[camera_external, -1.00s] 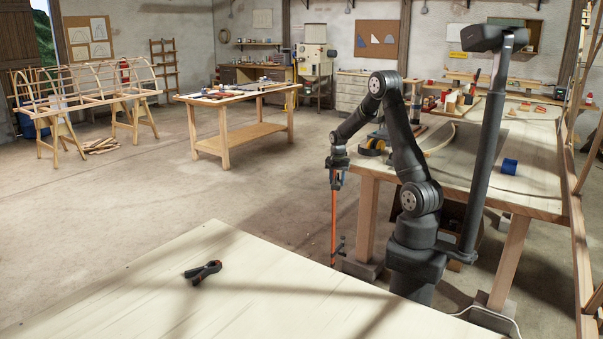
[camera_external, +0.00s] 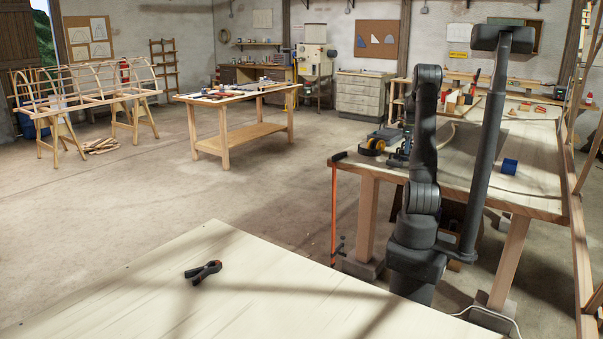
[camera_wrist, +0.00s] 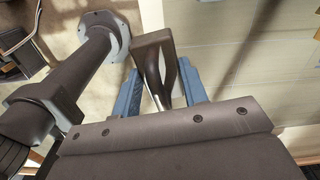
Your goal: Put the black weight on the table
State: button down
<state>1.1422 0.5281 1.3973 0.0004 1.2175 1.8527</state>
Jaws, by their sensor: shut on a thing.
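In the wrist view, my gripper (camera_wrist: 160,72) has its two blue-grey fingers closed on the black weight (camera_wrist: 153,42), a dark block with a curved, shiny part between the fingers. In the external view, my gripper (camera_external: 399,156) is mostly behind my arm, over the near left part of the wooden table (camera_external: 475,172) on the right. The weight is not clear there. Pale boards (camera_wrist: 235,40) lie below and right of the weight in the wrist view. I cannot tell how high it hangs.
A yellow-and-black tool (camera_external: 373,146) is on the table left of my gripper. An orange clamp (camera_external: 334,215) hangs at the table's left corner. A blue block (camera_external: 510,166) sits right of my mast. A black spring clamp (camera_external: 204,271) lies on the pale front surface.

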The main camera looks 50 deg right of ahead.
jog(key=shift+s+d+r+m, duration=0.3)
jog(key=shift+s+m, duration=0.05)
jog(key=shift+s, duration=0.3)
jog(key=shift+s+d+r+m, duration=0.25)
jog(key=shift+s+r+m, duration=0.1)
jog(key=shift+s, duration=0.25)
jog(key=w+f, duration=0.2)
jog(key=w, duration=0.2)
jog(key=w+f, duration=0.2)
jog(key=w, duration=0.1)
jog(key=w+f, duration=0.3)
jog(key=w, duration=0.1)
jog(key=shift+w+a, duration=0.3)
jog(key=shift+f, duration=2.05)
jog(key=shift+f, duration=0.1)
jog(key=c, duration=1.2)
grip_release()
jog(key=shift+f, duration=0.1)
jog(key=shift+c, duration=0.2)
jog(key=o, duration=0.4)
